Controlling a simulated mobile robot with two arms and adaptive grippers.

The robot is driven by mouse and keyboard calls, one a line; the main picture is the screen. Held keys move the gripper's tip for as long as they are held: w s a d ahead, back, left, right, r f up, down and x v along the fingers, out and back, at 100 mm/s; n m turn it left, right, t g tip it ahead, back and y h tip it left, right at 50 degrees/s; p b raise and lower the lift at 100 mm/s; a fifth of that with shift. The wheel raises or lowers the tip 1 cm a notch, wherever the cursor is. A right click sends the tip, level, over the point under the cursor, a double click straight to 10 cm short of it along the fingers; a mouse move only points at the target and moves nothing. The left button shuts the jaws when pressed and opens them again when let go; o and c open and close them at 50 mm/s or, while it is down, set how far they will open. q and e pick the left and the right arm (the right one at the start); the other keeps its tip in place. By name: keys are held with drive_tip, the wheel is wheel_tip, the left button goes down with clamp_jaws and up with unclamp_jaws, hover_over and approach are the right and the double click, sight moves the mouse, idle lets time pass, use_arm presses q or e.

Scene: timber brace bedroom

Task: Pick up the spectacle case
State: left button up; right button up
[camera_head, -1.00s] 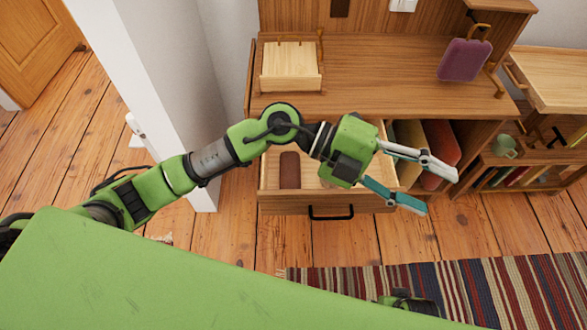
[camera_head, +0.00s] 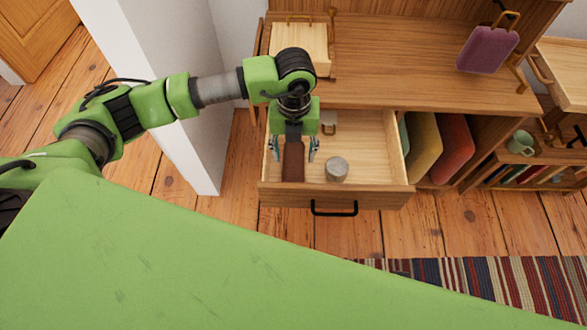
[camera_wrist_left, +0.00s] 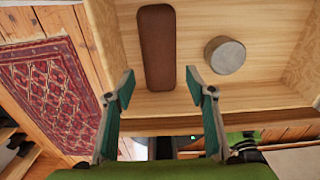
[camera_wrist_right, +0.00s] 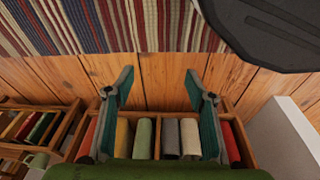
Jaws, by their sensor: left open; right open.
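The spectacle case (camera_head: 293,162) is a long brown rounded case lying in the open wooden drawer (camera_head: 375,150), near its left wall. My left gripper (camera_head: 293,152) is open over the drawer, with a finger on each side of the case in the head view. In the left wrist view the case (camera_wrist_left: 157,48) lies beyond the open fingers (camera_wrist_left: 160,88), apart from them. My right gripper (camera_wrist_right: 160,85) is open and empty above the floor; it does not show in the head view.
A grey round tin (camera_head: 336,169) stands in the drawer right of the case. A small wooden object (camera_head: 329,128) lies at the drawer's back. A purple bag-like item (camera_head: 487,50) stands on the desktop.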

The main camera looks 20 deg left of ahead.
sight(293, 166)
use_arm(q)
drive_tip(key=f, duration=0.6)
drive_tip(key=shift+s+b, duration=0.2)
drive_tip(key=shift+b, duration=0.2)
drive_tip(key=shift+f, duration=0.55)
drive_tip(key=c, duration=0.9)
use_arm(e)
drive_tip(key=r, duration=0.1)
drive_tip(key=w+r, duration=0.1)
drive_tip(key=r, duration=0.1)
drive_tip(key=shift+r, duration=0.2)
